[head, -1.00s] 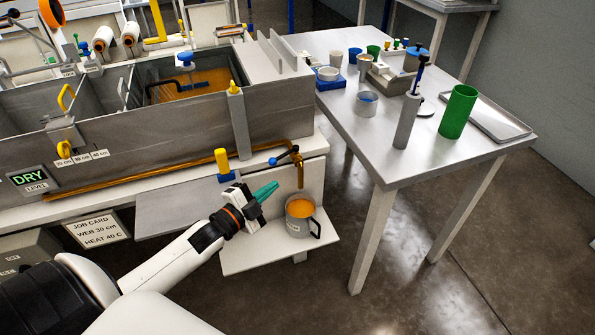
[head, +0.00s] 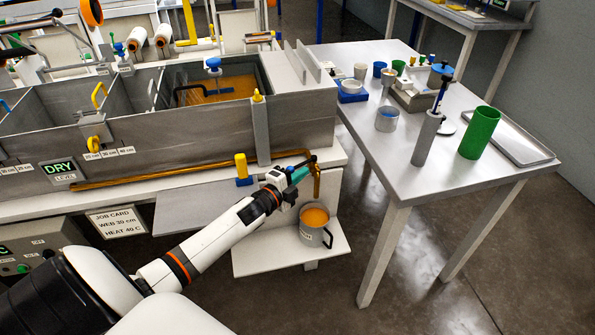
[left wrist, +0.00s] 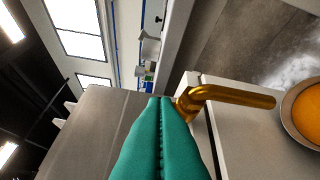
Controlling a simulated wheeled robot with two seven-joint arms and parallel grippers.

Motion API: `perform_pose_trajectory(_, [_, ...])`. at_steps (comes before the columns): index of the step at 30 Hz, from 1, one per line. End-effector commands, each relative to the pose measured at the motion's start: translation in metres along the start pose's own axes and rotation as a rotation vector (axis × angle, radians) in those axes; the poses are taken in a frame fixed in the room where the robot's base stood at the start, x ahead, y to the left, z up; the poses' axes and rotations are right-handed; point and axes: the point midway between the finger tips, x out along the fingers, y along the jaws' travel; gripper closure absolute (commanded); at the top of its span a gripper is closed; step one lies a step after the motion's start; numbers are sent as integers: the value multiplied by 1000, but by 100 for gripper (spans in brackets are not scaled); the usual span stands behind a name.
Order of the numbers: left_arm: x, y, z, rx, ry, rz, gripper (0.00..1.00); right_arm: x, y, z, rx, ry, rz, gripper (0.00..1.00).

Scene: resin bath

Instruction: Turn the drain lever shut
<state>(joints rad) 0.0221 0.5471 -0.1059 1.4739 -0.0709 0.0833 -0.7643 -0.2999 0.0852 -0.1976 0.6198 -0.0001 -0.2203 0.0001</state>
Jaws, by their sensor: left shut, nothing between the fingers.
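The drain lever (head: 307,161), a dark handle, is at the right end of the brass drain pipe (head: 200,177). My left gripper (head: 299,174), with teal fingers, is at the lever and covers part of it. I cannot tell if they touch. In the left wrist view the teal fingers (left wrist: 160,110) are pressed together, empty, with their tips beside the brass spout (left wrist: 235,96). The lever is not clearly visible there. A grey mug (head: 314,228) of orange liquid stands below the spout, and also shows in the wrist view (left wrist: 292,112). My right gripper is out of view.
The grey tank (head: 190,138) with orange resin stands behind the pipe. A yellow-topped blue post (head: 242,168) stands left of the gripper. The mug's white shelf (head: 260,262) is below. The table (head: 390,170) at right holds cups and a green cylinder (head: 480,133).

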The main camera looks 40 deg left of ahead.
Motion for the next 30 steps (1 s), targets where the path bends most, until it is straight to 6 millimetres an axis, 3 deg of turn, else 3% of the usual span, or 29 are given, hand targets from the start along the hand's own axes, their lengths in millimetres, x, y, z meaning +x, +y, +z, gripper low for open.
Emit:
perform_pose_trajectory(6, [3, 0, -12, 0, -1, 0, 100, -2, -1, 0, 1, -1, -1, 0])
perform_pose_trajectory(20, [4, 0, -17, 8, -43, -4, 100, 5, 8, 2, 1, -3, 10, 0])
perform_pose_trajectory(30, [7, 4, -44, 7, -134, -25, 100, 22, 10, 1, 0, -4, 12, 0])
